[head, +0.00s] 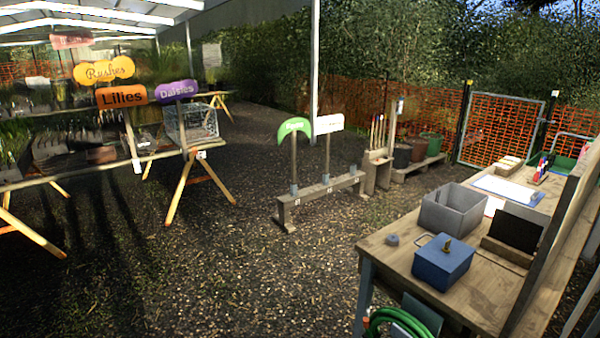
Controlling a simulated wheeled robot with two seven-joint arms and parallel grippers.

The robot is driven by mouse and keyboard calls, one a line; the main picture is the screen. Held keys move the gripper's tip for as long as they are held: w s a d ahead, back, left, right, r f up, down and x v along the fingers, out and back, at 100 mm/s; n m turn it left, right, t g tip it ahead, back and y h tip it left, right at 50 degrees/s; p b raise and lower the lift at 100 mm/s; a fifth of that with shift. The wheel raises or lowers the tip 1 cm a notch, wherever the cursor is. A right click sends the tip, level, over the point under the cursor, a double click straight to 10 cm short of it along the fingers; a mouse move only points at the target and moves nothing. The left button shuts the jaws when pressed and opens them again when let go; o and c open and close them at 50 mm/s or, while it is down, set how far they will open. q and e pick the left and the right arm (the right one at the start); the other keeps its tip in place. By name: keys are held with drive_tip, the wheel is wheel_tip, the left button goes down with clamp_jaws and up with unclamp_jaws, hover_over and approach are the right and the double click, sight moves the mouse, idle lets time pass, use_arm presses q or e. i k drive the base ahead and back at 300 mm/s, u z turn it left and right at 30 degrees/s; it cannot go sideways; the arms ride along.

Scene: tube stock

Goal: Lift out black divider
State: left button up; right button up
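A flat black panel (515,232), the only black divider-like piece I can make out, stands tilted in a wooden holder (507,250) on the workbench at the right. Its lower edge is hidden by the holder. A grey open box (447,219) stands to the left of it; its inside shows only partly and I cannot tell whether a divider is in it. Neither of my grippers is in view.

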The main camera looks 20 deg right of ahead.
sight(523, 234)
drive_tip(key=z, duration=1.05)
drive_tip(key=i, duration=1.45)
drive_tip(key=z, duration=1.25)
